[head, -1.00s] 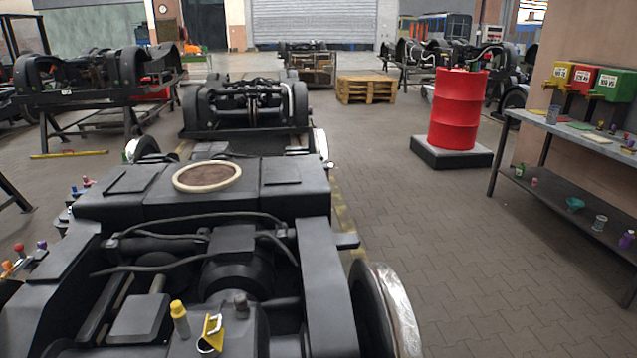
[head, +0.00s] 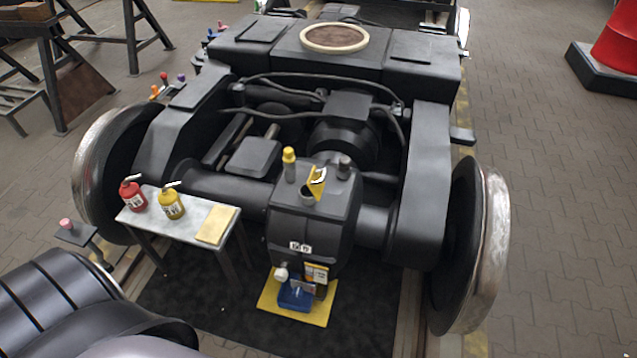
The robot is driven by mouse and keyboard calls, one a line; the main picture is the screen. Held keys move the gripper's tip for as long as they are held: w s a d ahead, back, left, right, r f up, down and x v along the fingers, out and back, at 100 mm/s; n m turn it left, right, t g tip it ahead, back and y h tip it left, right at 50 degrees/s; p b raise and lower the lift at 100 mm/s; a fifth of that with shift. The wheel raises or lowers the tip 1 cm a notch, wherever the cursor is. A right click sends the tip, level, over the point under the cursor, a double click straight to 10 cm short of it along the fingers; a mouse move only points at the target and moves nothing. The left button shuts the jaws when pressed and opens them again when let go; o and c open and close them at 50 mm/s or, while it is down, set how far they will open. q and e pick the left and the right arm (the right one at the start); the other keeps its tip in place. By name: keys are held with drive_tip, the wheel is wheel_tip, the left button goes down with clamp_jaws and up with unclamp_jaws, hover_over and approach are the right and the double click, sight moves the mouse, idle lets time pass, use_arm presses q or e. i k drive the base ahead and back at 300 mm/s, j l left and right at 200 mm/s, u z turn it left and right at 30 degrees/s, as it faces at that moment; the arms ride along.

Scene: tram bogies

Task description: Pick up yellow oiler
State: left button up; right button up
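The yellow oiler (head: 172,203) stands upright on a small grey table (head: 196,219) at the left of the bogie. It has a label on its front and a thin spout angled up to the right. A red oiler (head: 133,195) of like shape stands just left of it on the same table. Neither of my grippers is in view. A dark ribbed form at the lower left may be part of my arm, but no fingers show there.
A yellow pad (head: 217,225) lies at the table's right end. The black bogie (head: 345,120) with large metal wheels fills the middle. A yellow mat (head: 316,309) with a blue box (head: 296,294) lies in front of the gearbox.

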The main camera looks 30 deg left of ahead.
sight(170, 201)
drive_tip(key=u, duration=2)
